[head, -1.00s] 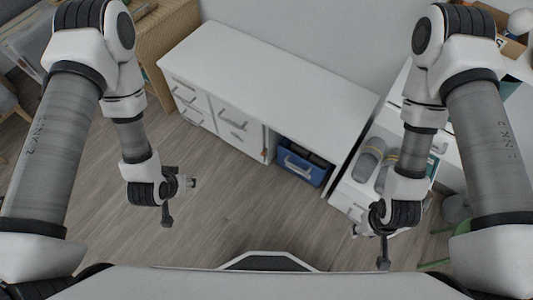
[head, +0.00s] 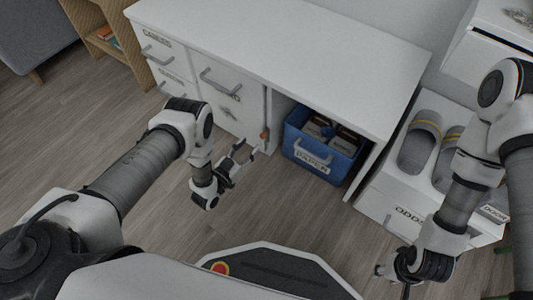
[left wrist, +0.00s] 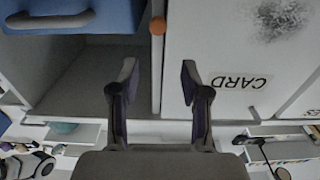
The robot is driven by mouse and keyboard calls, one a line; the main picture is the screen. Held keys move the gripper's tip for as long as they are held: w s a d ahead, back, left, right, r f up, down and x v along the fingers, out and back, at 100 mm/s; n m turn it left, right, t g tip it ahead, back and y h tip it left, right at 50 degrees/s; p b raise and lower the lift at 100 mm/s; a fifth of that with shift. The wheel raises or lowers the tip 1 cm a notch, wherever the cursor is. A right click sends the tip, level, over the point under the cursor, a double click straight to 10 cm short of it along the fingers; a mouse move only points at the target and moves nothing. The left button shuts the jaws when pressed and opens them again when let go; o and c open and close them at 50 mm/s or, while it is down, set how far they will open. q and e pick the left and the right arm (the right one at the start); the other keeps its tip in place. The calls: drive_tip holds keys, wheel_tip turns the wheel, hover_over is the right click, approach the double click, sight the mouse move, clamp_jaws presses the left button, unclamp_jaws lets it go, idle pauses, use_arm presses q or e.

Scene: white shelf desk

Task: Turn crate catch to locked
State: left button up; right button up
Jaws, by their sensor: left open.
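A small orange knob, which looks like the crate catch (head: 264,135), sits on the upright panel edge beside the open bay with the blue crate (head: 308,168). In the left wrist view, which is upside down, the orange knob (left wrist: 157,25) lies ahead of the fingers, on the panel edge between the crate (left wrist: 75,14) and the CARD door. Whether it is locked, I cannot tell. My left gripper (head: 246,152) is open and empty, just short of the knob; its fingertips (left wrist: 158,70) straddle the panel-edge line. My right gripper (head: 393,281) is low at the right, its jaws unclear.
The white desk (head: 290,60) has handled drawers and a door left of the bay. A white ODDS box (head: 385,205) with grey slippers on top stands at the right, near my right arm. Wooden floor (head: 70,120) is clear at the left.

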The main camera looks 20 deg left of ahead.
sight(261, 137)
use_arm(q)
drive_tip(key=w+d+b, duration=0.1)
drive_tip(key=w, duration=0.1)
drive_tip(key=w+f+b, duration=0.1)
drive_tip(key=w, duration=0.1)
drive_tip(key=w+d+f+b, duration=0.1)
drive_tip(key=w, duration=0.1)
drive_tip(key=shift+d+f+b, duration=0.2)
drive_tip(key=shift+d+b, duration=0.1)
drive_tip(key=shift+b, duration=0.05)
drive_tip(key=shift+w, duration=0.1)
use_arm(e)
wheel_tip(261, 137, down, 5)
drive_tip(key=shift+w+r, duration=0.1)
use_arm(q)
clamp_jaws()
